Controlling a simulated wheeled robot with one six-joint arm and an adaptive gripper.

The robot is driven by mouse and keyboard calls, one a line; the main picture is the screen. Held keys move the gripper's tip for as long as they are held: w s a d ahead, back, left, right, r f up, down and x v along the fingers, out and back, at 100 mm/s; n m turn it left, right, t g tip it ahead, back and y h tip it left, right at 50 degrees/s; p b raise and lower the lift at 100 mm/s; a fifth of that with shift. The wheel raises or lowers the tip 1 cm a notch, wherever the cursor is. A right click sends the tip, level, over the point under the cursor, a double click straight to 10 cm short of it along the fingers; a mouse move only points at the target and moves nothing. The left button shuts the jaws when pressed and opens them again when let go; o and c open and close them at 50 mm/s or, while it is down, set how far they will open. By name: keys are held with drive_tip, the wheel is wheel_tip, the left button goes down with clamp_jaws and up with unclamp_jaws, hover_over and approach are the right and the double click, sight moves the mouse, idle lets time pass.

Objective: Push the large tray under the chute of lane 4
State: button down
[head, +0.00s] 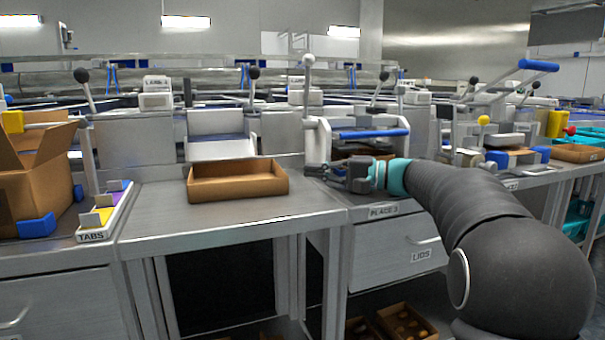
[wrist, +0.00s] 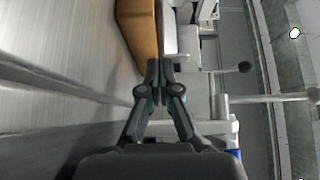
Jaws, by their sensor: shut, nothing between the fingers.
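A brown open tray (head: 238,190) sits empty on the metal bench in the head view. In the wrist view its brown wall (wrist: 140,32) shows just beyond my fingertips. A white chute with a blue strip (head: 221,147) stands behind the tray. The sign (head: 157,82) up and to its left is too small to read surely. My gripper (head: 312,168) is shut and empty, to the right of the tray with a small gap in the head view. In the wrist view my gripper (wrist: 158,66) has its fingers together; I cannot tell there whether they touch the tray.
A second chute with a blue roller (head: 368,133) stands behind my gripper, with brown cardboard partly hidden under it. A cardboard box (head: 35,180) and a TABS organizer (head: 105,212) are at the left. The bench top (head: 160,215) left of the tray is clear.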

drive_tip(key=shift+s+a, duration=0.45)
drive_tip(key=shift+a, duration=0.35)
drive_tip(key=shift+s+a, duration=0.4)
drive_tip(key=shift+a, duration=0.35)
drive_tip(key=shift+s+a+f+b, duration=0.1)
drive_tip(key=shift+s+a+b, duration=0.15)
drive_tip(key=shift+a+b, duration=0.2)
drive_tip(key=shift+s+a+b, duration=0.2)
drive_tip(key=shift+a+b, duration=0.15)
drive_tip(key=shift+a, duration=0.35)
drive_tip(key=shift+d, duration=0.1)
